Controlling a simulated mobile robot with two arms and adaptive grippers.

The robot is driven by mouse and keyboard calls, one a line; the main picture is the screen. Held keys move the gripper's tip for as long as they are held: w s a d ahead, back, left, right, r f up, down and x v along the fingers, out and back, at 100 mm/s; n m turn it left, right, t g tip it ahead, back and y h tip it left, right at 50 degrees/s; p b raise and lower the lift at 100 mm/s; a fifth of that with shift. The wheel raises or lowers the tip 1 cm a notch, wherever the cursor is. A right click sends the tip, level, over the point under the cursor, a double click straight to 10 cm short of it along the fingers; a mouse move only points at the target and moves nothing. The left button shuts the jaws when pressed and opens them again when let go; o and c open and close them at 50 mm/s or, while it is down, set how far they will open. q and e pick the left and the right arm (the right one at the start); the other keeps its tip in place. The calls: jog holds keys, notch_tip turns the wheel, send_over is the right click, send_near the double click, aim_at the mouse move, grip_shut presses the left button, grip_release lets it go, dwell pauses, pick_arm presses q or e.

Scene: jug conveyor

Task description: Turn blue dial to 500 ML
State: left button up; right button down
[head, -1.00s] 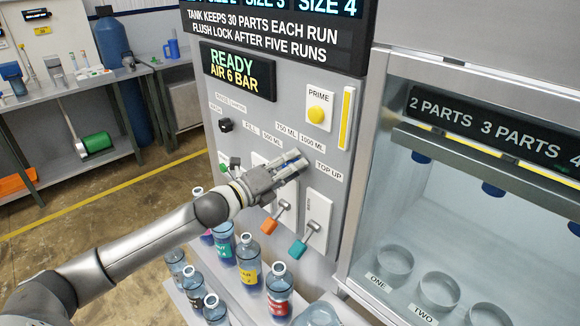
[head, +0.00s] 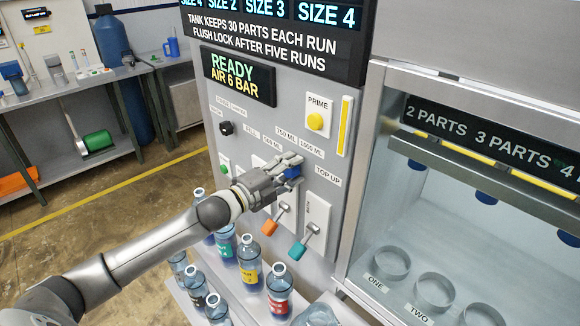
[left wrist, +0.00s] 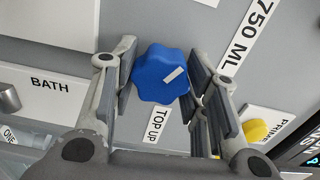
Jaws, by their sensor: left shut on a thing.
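The blue dial (left wrist: 157,73) is lobed, with a white mark on its right half slanting to the upper right in the left wrist view. It shows partly in the head view (head: 292,172). My left gripper (head: 293,168) is shut on it, one finger on each side, as the left wrist view (left wrist: 160,85) also shows. The 750 ML label (left wrist: 244,32) is above right of the dial there. The 500 ML label (head: 272,144) is left of the gripper in the head view. I cannot tell exactly which label the mark faces. My right gripper is not in view.
Below the dial are an orange-tipped lever (head: 270,227) and a teal-tipped lever (head: 298,249). A yellow PRIME button (head: 315,121) sits above. Several bottles stand below my arm, including a yellow-labelled one (head: 250,273). A cabinet (head: 378,140) stands to the right.

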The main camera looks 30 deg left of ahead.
pick_arm(q)
jog(key=shift+n+p, duration=0.45)
jog(key=shift+n, duration=1.05)
jog(key=o, duration=1)
jog(key=shift+v, duration=6)
